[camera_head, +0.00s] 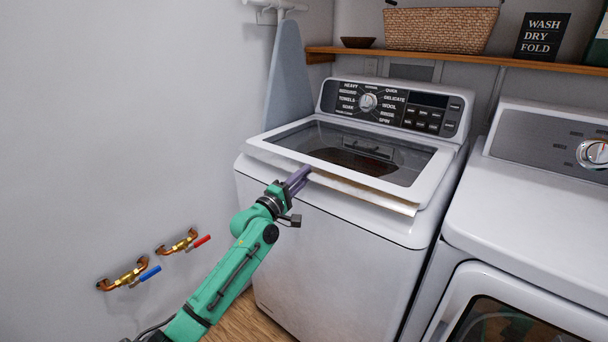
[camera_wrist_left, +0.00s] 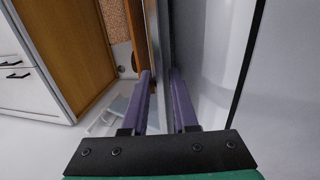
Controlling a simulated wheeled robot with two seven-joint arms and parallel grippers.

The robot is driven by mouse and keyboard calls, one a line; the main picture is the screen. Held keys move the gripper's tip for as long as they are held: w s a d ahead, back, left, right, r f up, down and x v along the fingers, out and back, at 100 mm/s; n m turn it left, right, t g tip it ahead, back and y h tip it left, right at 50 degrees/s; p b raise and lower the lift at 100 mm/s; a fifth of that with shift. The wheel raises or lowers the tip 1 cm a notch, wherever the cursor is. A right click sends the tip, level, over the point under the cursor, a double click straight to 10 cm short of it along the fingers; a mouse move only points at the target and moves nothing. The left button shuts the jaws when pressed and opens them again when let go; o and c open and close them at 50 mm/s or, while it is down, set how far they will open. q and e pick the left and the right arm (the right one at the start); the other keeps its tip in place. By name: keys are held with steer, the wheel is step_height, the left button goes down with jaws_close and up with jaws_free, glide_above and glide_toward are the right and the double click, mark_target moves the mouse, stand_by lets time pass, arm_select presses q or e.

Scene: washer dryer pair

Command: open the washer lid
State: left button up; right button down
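The washer (camera_head: 335,250) stands in the middle of the head view. Its white-framed glass lid (camera_head: 425,186) is nearly flat, with its front edge a little above the body and a thin beige strip under it. My left gripper (camera_head: 299,178) is at the left-middle of the lid's front edge. In the left wrist view its two purple fingers (camera_wrist_left: 162,100) stand close together, with the lid's edge (camera_wrist_left: 158,45) between them; the gripper looks shut on it. The contact itself is partly hidden. My right gripper is not in view.
The dryer (camera_head: 540,220) stands close on the right. A wooden shelf (camera_head: 460,59) with a basket (camera_head: 440,29) runs above the washer. An ironing board (camera_head: 288,80) leans behind at the left. Valves (camera_head: 180,243) stick out of the left wall.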

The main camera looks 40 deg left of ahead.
arm_select(q)
jaws_close()
stand_by(1.4)
